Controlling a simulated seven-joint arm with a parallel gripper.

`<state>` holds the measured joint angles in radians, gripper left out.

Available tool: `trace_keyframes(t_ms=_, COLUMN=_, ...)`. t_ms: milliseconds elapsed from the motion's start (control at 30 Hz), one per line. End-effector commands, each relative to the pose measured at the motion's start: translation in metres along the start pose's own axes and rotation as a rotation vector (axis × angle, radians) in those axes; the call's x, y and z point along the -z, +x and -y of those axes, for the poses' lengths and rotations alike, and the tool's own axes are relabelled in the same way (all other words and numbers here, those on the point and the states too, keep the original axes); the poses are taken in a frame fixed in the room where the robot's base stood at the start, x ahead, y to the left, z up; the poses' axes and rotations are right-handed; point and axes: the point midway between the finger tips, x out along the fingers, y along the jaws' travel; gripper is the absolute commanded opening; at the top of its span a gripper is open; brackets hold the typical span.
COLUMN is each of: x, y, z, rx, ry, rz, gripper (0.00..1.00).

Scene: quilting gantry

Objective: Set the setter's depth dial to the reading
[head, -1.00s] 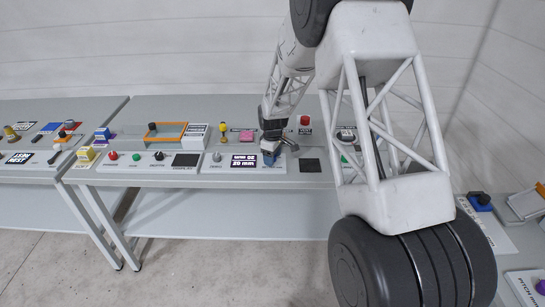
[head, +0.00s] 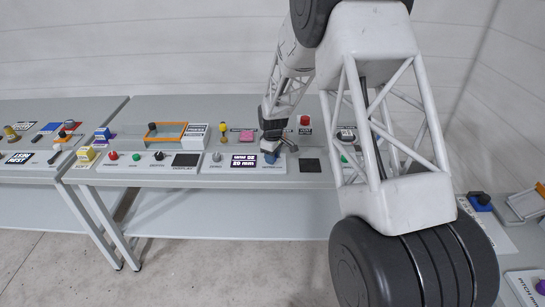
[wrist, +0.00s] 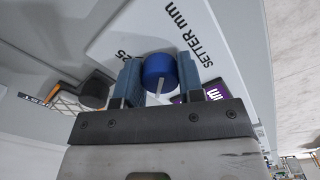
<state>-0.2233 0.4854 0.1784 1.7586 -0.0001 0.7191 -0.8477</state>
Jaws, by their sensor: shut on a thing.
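The blue setter dial (wrist: 159,70) stands between the two blue fingers of my gripper (wrist: 155,80) in the wrist view, and the gripper is shut on it. A pale pointer line runs down the dial's side. The white panel around it carries the print "SETTER mm" (wrist: 174,35) and a "25" mark. In the head view my gripper (head: 271,147) is over the panel, with the blue dial (head: 270,158) just below it. The display (head: 243,160) left of the dial reads "20 mm". The dial's full scale is hidden.
A dark knob (wrist: 97,90) sits left of the fingers in the wrist view. A dark square (head: 310,165) lies right of the dial in the head view. A pink block (head: 246,137), a yellow knob (head: 223,129) and a red button (head: 305,120) stand behind it.

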Motion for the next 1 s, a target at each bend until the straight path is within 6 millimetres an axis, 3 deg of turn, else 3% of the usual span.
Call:
trace_keyframes(t_ms=367, x=-0.0001, y=-0.0004, z=0.0006, rx=0.0, ry=0.233, rz=0.0, gripper=0.12)
trace_keyframes(t_ms=1000, x=0.0003, y=-0.0005, z=0.0013, rx=0.0, ry=0.81, rz=0.0, gripper=0.12)
